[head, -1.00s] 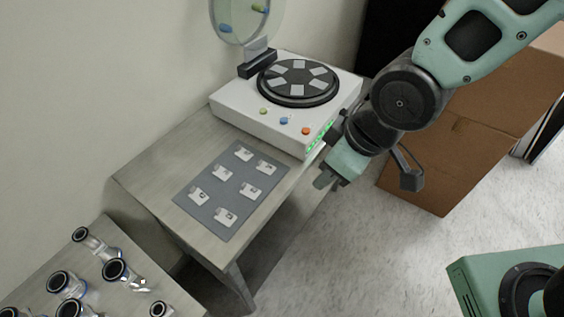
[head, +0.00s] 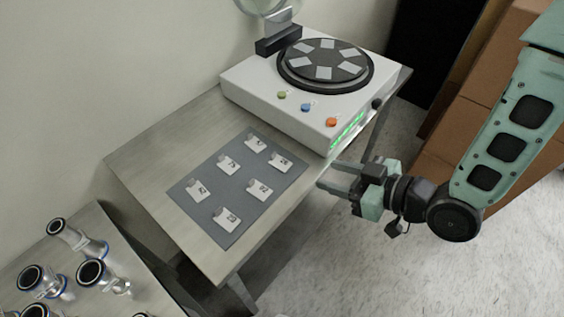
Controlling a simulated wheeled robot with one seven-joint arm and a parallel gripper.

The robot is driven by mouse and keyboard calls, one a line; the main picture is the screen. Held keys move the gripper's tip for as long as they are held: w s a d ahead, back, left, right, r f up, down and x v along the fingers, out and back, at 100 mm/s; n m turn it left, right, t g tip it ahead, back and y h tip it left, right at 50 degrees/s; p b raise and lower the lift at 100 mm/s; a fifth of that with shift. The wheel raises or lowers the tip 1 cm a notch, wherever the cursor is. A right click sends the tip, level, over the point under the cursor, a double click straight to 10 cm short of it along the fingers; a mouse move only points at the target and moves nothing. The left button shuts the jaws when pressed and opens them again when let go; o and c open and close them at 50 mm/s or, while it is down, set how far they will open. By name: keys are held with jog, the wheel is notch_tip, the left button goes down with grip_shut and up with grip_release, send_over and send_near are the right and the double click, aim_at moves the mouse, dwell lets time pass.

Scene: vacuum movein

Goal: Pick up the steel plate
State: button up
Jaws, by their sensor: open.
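Several small pale metal-looking plates with dark printed labels lie in two rows on a grey mat (head: 213,208) on the table; one plate (head: 280,162) is at the mat's right corner, nearest my gripper. Several grey square plates also sit on the round black disc of the white machine, one of them a front plate (head: 323,73). I cannot tell which of these is the steel plate. My gripper (head: 331,175) is open and empty, its fingers pointing left toward the mat, just off the table's right edge, apart from all plates.
The white machine (head: 275,108), with coloured buttons and a green-lit front, stands behind the mat. A second table at lower left holds several metal flanged fittings (head: 91,273). Brown cardboard boxes (head: 480,105) stand at right. Bare table (head: 160,155) lies left of the mat.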

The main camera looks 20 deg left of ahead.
jog(key=shift+w+a+f+b, duration=0.4)
jog(key=shift+a+f+b, duration=0.15)
jog(key=shift+b, duration=2.2)
jog(key=b, duration=0.5)
jog(key=shift+a+f, duration=0.15)
jog(key=shift+a, duration=0.15)
send_near(274, 157)
jog(key=shift+a+f, duration=0.35)
jog(key=shift+a, duration=0.4)
jog(key=shift+w+x, duration=0.15)
jog(key=shift+x, duration=1.3)
jog(key=shift+w+x, duration=0.15)
jog(key=shift+x, duration=1.25)
jog(key=shift+r, duration=0.1)
jog(key=c, duration=0.7)
